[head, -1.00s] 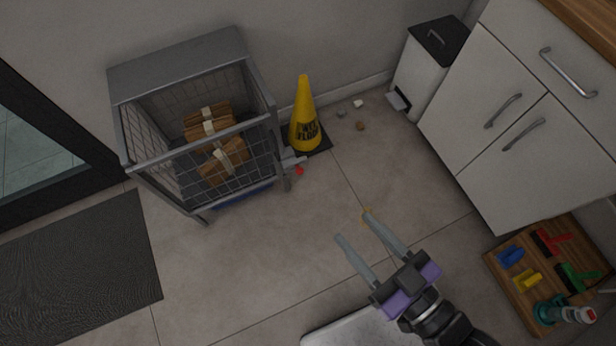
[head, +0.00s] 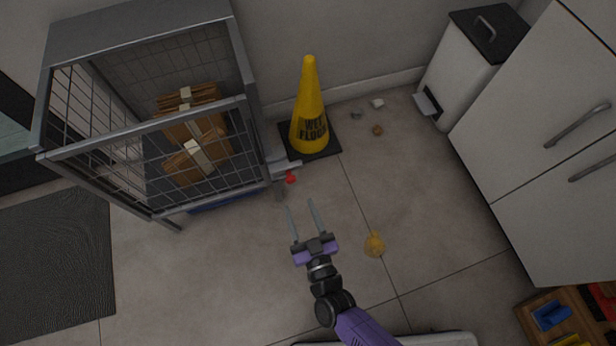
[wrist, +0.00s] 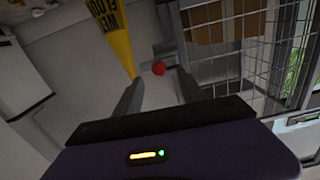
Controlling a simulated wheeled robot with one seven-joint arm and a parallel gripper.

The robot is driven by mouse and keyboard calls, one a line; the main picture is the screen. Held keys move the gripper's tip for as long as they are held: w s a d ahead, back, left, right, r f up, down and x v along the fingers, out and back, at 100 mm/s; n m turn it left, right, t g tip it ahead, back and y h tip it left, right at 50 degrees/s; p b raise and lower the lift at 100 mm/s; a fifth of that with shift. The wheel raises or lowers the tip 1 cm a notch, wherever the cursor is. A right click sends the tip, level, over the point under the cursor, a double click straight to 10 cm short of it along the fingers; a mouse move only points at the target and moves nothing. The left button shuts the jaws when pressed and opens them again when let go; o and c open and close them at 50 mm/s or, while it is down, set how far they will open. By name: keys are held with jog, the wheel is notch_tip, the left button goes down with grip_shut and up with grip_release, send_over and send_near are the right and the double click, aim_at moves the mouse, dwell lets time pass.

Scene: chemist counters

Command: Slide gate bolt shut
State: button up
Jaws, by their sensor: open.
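The gate bolt shows as a red knob (head: 291,177) at the right front post of a grey wire-mesh cage (head: 150,140). A short grey bar (head: 284,164) sticks out to the right just above the knob. In the wrist view the red knob (wrist: 159,69) lies beyond and between my fingers, apart from them. My gripper (head: 304,206) is open and empty, a little below the knob in the head view, fingers pointing toward it. How far the bolt is drawn is too small to tell.
Wrapped brown parcels (head: 190,130) are inside the cage. A yellow wet-floor cone (head: 310,110) stands close beside the knob. A white pedal bin (head: 462,70) and white cabinets (head: 550,150) are at right. A yellow object (head: 374,245) lies on open floor right of my gripper.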

aim_at(292, 182)
jog(key=b+x, duration=0.1)
jog(key=x, duration=0.1)
jog(key=b+x, duration=0.1)
jog(key=x, duration=0.1)
jog(key=b+x, duration=0.1)
jog(key=x, duration=0.1)
jog(key=shift+w+d+r, duration=0.1)
jog(key=shift+w+r, duration=0.2)
jog(key=shift+w, duration=0.15)
jog(key=shift+w+r, duration=0.1)
jog(key=shift+w, duration=0.4)
jog(key=shift+a, duration=0.2)
grip_shut()
dwell(0.5)
